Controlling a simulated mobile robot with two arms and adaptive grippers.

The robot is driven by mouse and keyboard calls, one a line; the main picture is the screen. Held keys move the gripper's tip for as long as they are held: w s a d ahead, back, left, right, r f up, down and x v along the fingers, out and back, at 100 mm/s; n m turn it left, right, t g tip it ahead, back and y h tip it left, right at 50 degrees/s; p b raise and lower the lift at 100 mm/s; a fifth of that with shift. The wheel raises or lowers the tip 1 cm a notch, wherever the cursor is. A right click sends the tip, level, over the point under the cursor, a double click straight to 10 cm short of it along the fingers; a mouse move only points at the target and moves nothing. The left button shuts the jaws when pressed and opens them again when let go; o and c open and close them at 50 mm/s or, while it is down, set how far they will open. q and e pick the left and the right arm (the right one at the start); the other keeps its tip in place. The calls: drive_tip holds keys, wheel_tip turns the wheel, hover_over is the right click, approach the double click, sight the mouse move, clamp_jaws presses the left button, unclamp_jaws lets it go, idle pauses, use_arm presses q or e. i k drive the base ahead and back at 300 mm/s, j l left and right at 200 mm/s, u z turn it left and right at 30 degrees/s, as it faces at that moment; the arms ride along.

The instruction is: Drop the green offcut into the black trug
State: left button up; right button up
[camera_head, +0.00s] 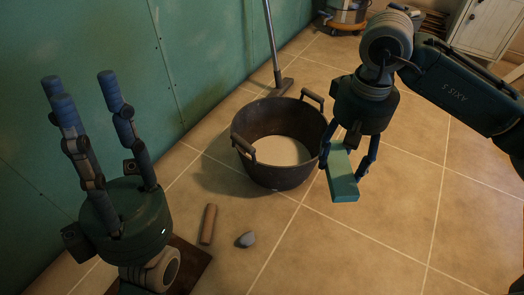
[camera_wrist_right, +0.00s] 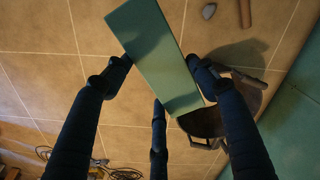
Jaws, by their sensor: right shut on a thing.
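The green offcut (camera_head: 343,178) is a flat rectangular block. My right gripper (camera_head: 347,163) is shut on it and holds it up to the right of the black trug. The offcut also fills the middle of the right wrist view (camera_wrist_right: 158,55), between my fingers. The black trug (camera_head: 270,174) stands on the floor with two handles and a pale bottom inside. In the right wrist view part of the trug (camera_wrist_right: 205,124) shows beyond the offcut, partly hidden by a finger. My left gripper (camera_head: 90,90) is open and empty, fingers pointing up, at the left.
A brown cylinder (camera_head: 208,224) and a grey stone (camera_head: 245,240) lie on the tiles in front of the trug. A long-handled tool (camera_head: 274,50) stands behind it near the green wall (camera_head: 190,50). A white cabinet (camera_head: 487,27) is at the back right. The floor at right is clear.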

sight(283, 162)
drive_tip(key=i+l+u, duration=0.15)
drive_tip(key=u, duration=0.25)
drive_tip(key=i+l+u, duration=0.15)
drive_tip(key=u, duration=0.3)
drive_tip(key=l+u, duration=0.4)
drive_tip(key=i+l, duration=0.1)
drive_tip(key=l, duration=0.3)
drive_tip(key=i+l, duration=0.1)
drive_tip(key=l, duration=0.3)
drive_tip(key=i+l, duration=0.15)
drive_tip(key=l, duration=0.2)
